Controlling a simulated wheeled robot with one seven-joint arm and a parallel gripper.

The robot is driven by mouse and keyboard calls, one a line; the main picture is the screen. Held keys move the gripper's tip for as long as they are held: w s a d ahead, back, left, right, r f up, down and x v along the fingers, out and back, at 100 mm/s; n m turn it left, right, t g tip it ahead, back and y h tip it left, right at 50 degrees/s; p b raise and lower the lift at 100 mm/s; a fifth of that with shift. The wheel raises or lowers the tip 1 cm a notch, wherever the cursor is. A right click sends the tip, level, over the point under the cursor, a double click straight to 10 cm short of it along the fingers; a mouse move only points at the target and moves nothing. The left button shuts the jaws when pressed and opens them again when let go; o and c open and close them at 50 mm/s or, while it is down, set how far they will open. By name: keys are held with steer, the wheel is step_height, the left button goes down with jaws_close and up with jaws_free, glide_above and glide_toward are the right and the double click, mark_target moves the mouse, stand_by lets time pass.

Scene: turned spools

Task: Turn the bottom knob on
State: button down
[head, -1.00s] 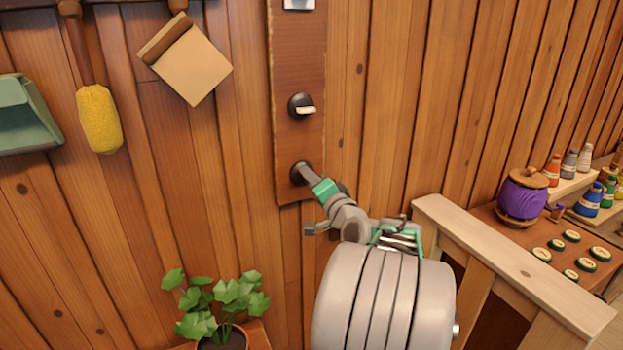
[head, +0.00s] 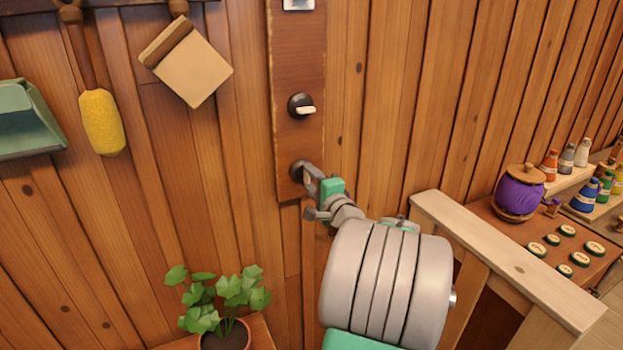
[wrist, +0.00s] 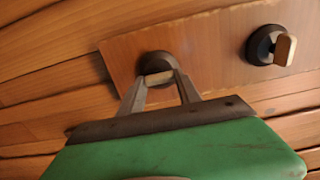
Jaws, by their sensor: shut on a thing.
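The bottom knob (head: 298,171) is a dark round base with a pale lever, low on a dark wooden panel (head: 298,140) on the wall. My gripper (head: 306,178) is at this knob and hides part of it in the head view. In the wrist view my gripper (wrist: 160,80) has its two fingers shut on the pale lever (wrist: 158,78), with the dark base (wrist: 156,62) behind it. The other knob (head: 301,106) sits above on the same panel, its pale lever pointing right. It also shows at the right in the wrist view (wrist: 268,46).
A white switch plate (head: 298,4) tops the panel. A potted plant (head: 222,302) stands below left. A wooden rail (head: 505,260) and a shelf with a purple pot (head: 519,192) and bottles are at right. A duster (head: 102,122) and dustpan (head: 28,122) hang at left.

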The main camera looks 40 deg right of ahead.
steer(key=c, duration=0.8)
jaws_free()
steer(key=shift+c, duration=0.2)
steer(key=b+v, duration=0.2)
steer(key=v, duration=0.5)
steer(key=shift+s, duration=0.4)
steer(key=shift+a, duration=0.1)
